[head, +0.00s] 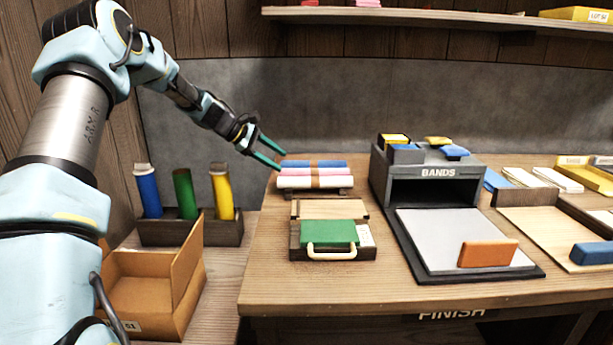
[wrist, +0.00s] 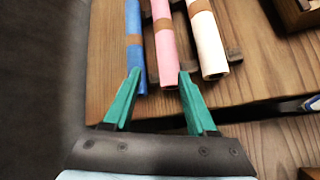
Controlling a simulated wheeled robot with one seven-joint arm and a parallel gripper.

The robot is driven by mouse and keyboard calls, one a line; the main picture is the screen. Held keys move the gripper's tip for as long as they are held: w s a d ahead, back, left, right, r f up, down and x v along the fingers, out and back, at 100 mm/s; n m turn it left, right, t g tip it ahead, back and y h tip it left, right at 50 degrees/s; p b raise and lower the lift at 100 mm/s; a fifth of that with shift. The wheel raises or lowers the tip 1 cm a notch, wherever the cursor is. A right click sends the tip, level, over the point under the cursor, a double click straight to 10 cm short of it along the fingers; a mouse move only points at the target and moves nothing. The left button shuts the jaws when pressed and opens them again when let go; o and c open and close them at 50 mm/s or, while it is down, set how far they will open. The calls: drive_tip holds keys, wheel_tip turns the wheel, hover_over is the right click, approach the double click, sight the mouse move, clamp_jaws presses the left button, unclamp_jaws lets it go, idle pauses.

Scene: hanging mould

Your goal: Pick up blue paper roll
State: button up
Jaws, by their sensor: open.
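A blue paper roll (head: 313,163) with a brown band lies at the back of a row of three rolls on a dark rack. A pink roll (head: 302,172) and a white roll (head: 296,182) lie in front of it. In the wrist view the blue roll (wrist: 135,42) is on the left, beside the pink (wrist: 166,58) and white (wrist: 210,50) rolls. My gripper (head: 280,160) is open and empty at the rolls' left ends. In the wrist view its left green fingertip overlaps the blue roll's near end, and its right fingertip shows by the pink roll (wrist: 159,72).
A dark box (head: 190,234) at left holds upright blue, green and yellow rolls. A cardboard box (head: 150,285) stands before it. A green-topped case (head: 330,233) sits in front of the rack. The BANDS unit (head: 437,173) stands to the right. A grey wall rises behind.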

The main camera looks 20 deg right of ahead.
sight(308, 162)
drive_tip(key=shift+n+h, duration=0.6)
drive_tip(key=shift+h, duration=0.3)
drive_tip(key=w+d, duration=0.2)
drive_tip(key=w, duration=0.1)
drive_tip(key=shift+d+r+b, duration=0.3)
drive_tip(key=shift+d+r, duration=0.05)
drive_tip(key=p+x, duration=0.1)
drive_tip(key=x, duration=0.4)
drive_tip(key=p+x, duration=0.1)
drive_tip(key=x, duration=0.4)
drive_tip(key=shift+s+d+f, duration=0.1)
drive_tip(key=shift+s+d, duration=0.15)
drive_tip(key=shift+d, duration=0.1)
clamp_jaws()
